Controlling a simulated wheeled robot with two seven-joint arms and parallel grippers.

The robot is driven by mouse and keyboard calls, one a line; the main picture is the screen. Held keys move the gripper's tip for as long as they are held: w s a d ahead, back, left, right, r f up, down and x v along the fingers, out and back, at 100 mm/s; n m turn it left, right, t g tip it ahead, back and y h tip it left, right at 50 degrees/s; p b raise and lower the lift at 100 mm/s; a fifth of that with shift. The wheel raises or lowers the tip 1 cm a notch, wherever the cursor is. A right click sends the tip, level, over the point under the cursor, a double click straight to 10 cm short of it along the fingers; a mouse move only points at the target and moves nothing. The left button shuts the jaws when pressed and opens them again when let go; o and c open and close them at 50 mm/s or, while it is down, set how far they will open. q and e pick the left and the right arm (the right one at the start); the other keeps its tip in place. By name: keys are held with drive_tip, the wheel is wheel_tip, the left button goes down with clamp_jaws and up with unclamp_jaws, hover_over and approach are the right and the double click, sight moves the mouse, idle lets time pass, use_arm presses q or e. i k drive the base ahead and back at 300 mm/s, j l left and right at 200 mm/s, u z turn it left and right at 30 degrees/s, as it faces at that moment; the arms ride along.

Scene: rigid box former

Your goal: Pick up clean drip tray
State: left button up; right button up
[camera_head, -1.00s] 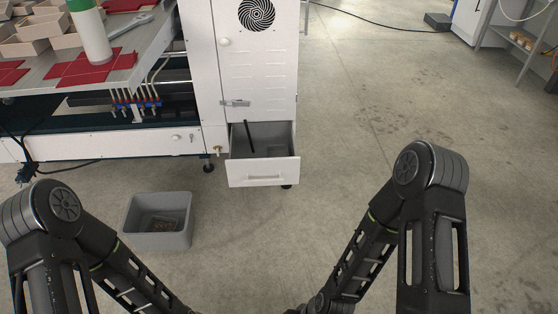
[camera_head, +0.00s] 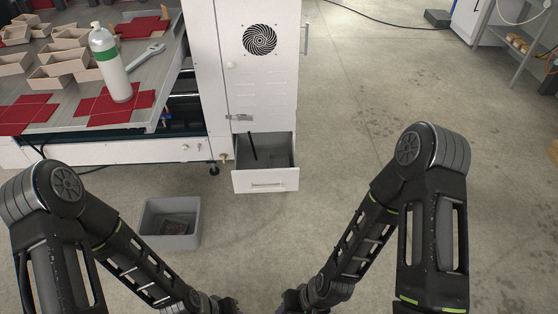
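I cannot single out a clean drip tray for sure. An open drawer (camera_head: 265,180) at the foot of the white machine cabinet has a grey inside, with a thin black bar (camera_head: 253,146) standing at its left. A grey bin (camera_head: 171,241) sits on the floor left of the drawer, with a dark, brownish-spotted thing inside. My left gripper (camera_head: 228,306) and my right gripper (camera_head: 290,303) are only partly in view at the bottom edge, close together and apart from drawer and bin. Their fingers are not clear.
The machine table (camera_head: 150,100) at the upper left carries a white-and-green bottle (camera_head: 112,72), a wrench (camera_head: 143,57), red cut sheets and several open boxes. The cabinet door (camera_head: 262,80) is shut. A shelf (camera_head: 520,45) stands far right.

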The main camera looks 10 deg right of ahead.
sight(276, 159)
drive_tip(key=i+l, duration=0.6)
drive_tip(key=l, duration=0.15)
drive_tip(key=i+l, duration=1.25)
drive_tip(key=l, duration=0.2)
